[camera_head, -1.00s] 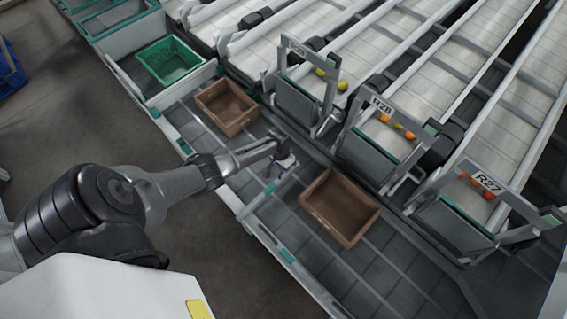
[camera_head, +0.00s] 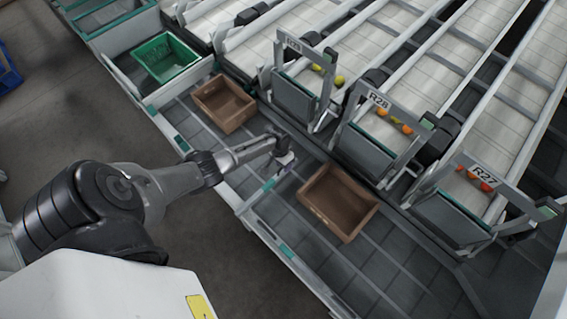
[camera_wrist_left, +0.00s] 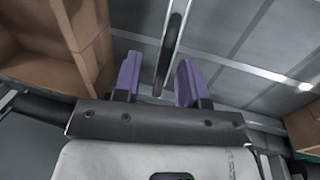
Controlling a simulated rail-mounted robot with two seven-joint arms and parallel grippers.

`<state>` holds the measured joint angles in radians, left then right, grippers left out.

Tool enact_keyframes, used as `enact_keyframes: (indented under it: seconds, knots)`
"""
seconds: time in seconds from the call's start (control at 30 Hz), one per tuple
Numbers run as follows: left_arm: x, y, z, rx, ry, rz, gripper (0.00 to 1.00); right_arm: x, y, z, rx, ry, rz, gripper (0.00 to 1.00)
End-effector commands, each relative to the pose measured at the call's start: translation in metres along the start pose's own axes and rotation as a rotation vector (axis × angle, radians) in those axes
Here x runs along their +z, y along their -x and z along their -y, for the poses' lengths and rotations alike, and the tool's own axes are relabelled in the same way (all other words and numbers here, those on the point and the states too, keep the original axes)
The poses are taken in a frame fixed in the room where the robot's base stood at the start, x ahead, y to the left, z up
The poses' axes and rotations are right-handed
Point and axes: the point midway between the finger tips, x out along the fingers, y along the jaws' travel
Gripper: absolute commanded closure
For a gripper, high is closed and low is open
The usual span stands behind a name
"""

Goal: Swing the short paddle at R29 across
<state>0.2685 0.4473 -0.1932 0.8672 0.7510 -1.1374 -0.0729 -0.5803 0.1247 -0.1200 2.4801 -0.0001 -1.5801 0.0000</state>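The R29 sign (camera_head: 293,44) is small and hard to read on the leftmost gate frame of the lane ends. My left gripper (camera_head: 283,160) is over the grey conveyor in front of that gate, between two brown crates. In the left wrist view its two purple fingers (camera_wrist_left: 159,82) are apart. A dark narrow bar (camera_wrist_left: 172,45) runs lengthwise between them, with a visible gap on each side. It may be the short paddle, but I cannot tell for certain. My right gripper is not in view.
One brown crate (camera_head: 252,104) stands left of my left gripper and another (camera_head: 374,207) to its right. A green crate (camera_head: 199,63) is at the far left. Gates R28 (camera_head: 379,99) and R27 (camera_head: 482,177) line the far side, with tomatoes behind. Conveyor beyond the right crate is clear.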

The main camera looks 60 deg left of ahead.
Motion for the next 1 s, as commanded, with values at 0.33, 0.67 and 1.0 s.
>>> enact_keyframes:
  seconds: [0.33,0.67,1.0]
  knots:
    - [0.000,0.030,0.001,-0.002,0.000,-0.002,0.62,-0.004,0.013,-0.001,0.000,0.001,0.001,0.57]
    - [0.000,0.094,0.001,-0.002,-0.002,-0.001,0.62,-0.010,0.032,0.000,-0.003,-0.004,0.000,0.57]
    - [0.000,0.133,0.001,0.000,0.000,-0.001,0.62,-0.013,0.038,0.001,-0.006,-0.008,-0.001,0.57]
